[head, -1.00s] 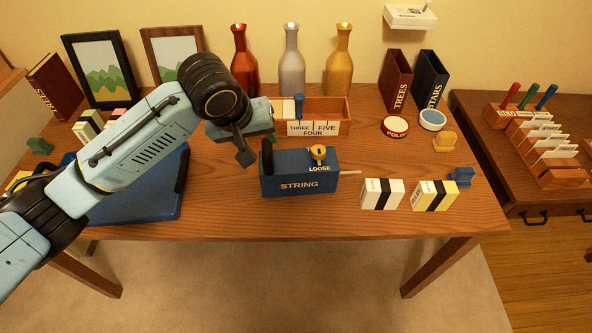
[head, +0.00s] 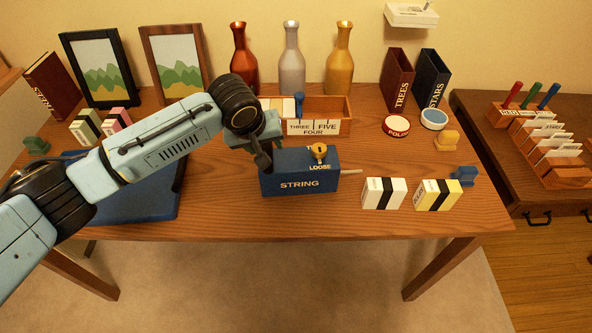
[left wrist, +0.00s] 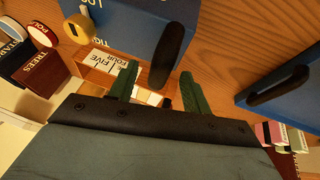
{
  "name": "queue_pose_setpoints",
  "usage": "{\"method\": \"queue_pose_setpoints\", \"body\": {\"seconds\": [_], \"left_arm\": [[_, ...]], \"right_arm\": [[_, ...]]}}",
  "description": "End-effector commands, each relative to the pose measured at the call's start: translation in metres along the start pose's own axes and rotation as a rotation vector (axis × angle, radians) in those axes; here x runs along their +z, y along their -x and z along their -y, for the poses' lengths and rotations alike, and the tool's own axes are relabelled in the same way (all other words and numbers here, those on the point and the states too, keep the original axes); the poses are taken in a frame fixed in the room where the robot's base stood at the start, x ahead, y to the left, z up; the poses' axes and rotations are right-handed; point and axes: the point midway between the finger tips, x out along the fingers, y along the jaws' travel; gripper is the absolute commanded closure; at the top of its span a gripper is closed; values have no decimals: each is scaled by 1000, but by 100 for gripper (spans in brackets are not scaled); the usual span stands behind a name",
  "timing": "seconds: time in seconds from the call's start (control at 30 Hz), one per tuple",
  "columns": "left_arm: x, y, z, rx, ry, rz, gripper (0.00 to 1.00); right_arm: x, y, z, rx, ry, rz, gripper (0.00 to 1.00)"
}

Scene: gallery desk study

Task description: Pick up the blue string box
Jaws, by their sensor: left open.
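The blue string box (head: 300,183) stands on the desk, marked STRING on its front and LOOSE beside a yellow knob (head: 319,151) on top. A pale rod sticks out of its right end. My left gripper (head: 262,158) is at the box's left end, hiding part of it. In the left wrist view the box (left wrist: 125,25) shows at the top, with a black handle (left wrist: 170,52) on its end. My left gripper's green fingers (left wrist: 158,72) are open, with the handle just ahead of the gap between them. Whether they touch it I cannot tell. My right gripper is not in view.
A blue case (head: 130,206) with a black handle lies left, under my arm. A wooden card tray (head: 340,120) stands close behind the string box. White (head: 377,194) and yellow (head: 431,195) boxes stand to its right. The desk front is clear.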

Motion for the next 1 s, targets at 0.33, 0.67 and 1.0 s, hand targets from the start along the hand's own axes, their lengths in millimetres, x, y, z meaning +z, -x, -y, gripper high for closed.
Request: {"method": "queue_pose_setpoints", "body": {"seconds": [0.33, 0.67, 1.0], "left_arm": [[0, -26, 0, 0, 0, -2, 51], [0, -26, 0, 0, -1, -1, 80], [0, -26, 0, 0, -1, -1, 100]], "right_arm": [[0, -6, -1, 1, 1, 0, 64], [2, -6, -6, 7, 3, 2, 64], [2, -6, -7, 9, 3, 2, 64]]}}
